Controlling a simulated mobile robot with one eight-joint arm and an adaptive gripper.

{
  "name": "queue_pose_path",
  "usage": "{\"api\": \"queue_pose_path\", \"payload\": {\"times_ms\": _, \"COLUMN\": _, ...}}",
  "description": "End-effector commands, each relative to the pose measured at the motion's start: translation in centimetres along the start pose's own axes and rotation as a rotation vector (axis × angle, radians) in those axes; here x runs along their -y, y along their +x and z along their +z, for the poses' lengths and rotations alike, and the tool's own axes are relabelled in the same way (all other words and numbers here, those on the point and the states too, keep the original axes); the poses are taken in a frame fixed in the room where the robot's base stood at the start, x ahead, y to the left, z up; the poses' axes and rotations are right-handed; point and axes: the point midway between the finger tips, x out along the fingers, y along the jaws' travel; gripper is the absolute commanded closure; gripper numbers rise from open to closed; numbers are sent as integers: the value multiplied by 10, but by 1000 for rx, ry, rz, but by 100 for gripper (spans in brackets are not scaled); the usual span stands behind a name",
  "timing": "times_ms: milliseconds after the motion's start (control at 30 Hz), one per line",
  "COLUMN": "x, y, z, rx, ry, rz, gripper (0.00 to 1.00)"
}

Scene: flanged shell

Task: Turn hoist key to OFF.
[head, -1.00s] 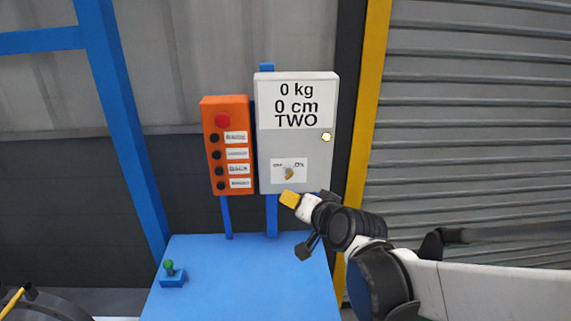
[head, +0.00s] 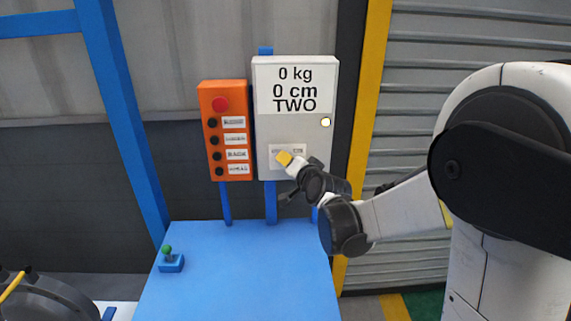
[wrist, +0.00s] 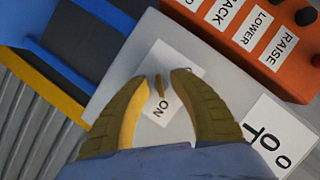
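The hoist key is a small gold-coloured key (wrist: 160,88) on a white label (wrist: 165,110) on the grey control box (head: 290,131). In the wrist view the word ON shows beside the key; the OFF side is hidden behind a finger. My gripper (wrist: 159,80) is open, one yellow finger on each side of the key, with small gaps visible. In the head view the yellow fingertips (head: 284,158) are in front of the label and hide the key.
An orange panel (head: 226,130) with a red button and several black buttons is close on the left of the box. A blue table (head: 240,275) stands below, with a small green-topped joystick (head: 171,260) on it. A yellow post (head: 367,100) stands to the right.

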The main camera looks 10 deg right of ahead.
Motion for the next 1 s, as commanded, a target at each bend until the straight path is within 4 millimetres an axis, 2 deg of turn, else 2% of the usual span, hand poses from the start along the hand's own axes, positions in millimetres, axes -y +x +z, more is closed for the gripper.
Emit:
{"api": "queue_pose_path", "payload": {"times_ms": 100, "x": 0, "y": 6, "z": 0, "rx": 0, "ry": -1, "rz": 0, "gripper": 73}}
{"api": "queue_pose_path", "payload": {"times_ms": 367, "x": 0, "y": 6, "z": 0, "rx": 0, "ry": -1, "rz": 0, "gripper": 74}}
{"api": "queue_pose_path", "payload": {"times_ms": 433, "x": 0, "y": 6, "z": 0, "rx": 0, "ry": -1, "rz": 0, "gripper": 95}}
{"api": "queue_pose_path", "payload": {"times_ms": 467, "x": 0, "y": 6, "z": 0, "rx": 0, "ry": -1, "rz": 0, "gripper": 100}}
{"api": "queue_pose_path", "payload": {"times_ms": 1000, "x": 1, "y": 6, "z": 0, "rx": 0, "ry": -48, "rz": 19, "gripper": 100}}
